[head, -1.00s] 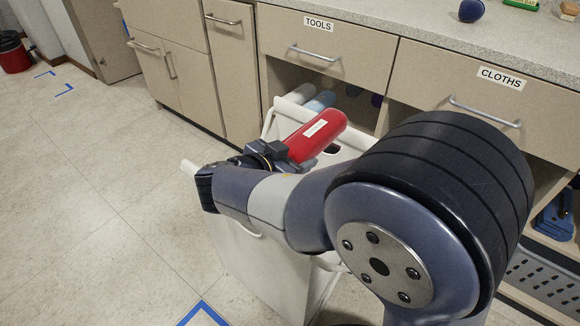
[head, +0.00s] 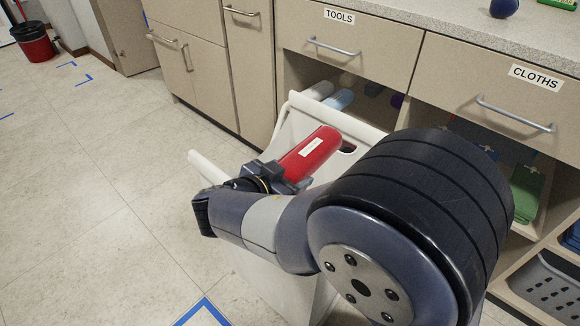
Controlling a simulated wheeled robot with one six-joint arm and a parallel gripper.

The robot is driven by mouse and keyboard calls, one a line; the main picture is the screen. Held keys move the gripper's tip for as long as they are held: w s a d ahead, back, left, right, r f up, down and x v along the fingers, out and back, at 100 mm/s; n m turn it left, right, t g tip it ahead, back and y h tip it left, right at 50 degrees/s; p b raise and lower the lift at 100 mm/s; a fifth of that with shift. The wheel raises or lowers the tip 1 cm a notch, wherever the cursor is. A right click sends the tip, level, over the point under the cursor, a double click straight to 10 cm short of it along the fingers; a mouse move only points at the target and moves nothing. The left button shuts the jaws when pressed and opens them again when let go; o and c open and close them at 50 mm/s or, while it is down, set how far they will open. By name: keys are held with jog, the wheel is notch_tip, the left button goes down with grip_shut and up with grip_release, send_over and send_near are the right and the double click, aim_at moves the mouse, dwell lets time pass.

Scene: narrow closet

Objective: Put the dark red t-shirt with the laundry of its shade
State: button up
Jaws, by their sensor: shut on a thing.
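A red rolled t-shirt (head: 310,153) with a small white label is in my gripper (head: 278,178) in the head view. My gripper is shut on its near lower end, and its other end points up and to the right. The shirt is over a white laundry hamper (head: 289,118) with a white tube frame. My arm covers much of the hamper's opening, so its inside and any laundry in it are hidden. I cannot tell how far the shirt is above the rim.
Beige cabinets stand behind the hamper, with drawers labelled TOOLS (head: 339,16) and CLOTHS (head: 533,77). Rolled items, including a light blue one (head: 338,99), lie on the shelf below TOOLS. A grey basket (head: 548,287) is at lower right. The floor at left is clear; a red bucket (head: 33,42) stands far back.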

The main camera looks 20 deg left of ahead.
aim_at(290, 164)
jog(key=o, duration=1.2)
jog(key=shift+c, duration=0.2)
jog(key=shift+s, duration=0.1)
jog(key=p+v, duration=0.2)
jog(key=v, duration=0.8)
jog(key=shift+s+a+r+p, duration=0.1)
jog(key=shift+s+r+p, duration=0.1)
jog(key=shift+s+p, duration=0.1)
jog(key=b+x, duration=0.2)
jog(key=x, duration=0.9)
jog(key=shift+s+f+b, duration=0.1)
jog(key=shift+f+b, duration=0.05)
jog(key=shift+b, duration=0.25)
notch_tip(290, 164, up, 4)
jog(key=shift+r+p, duration=0.15)
jog(key=shift+p, duration=0.2)
jog(key=shift+r, duration=0.75)
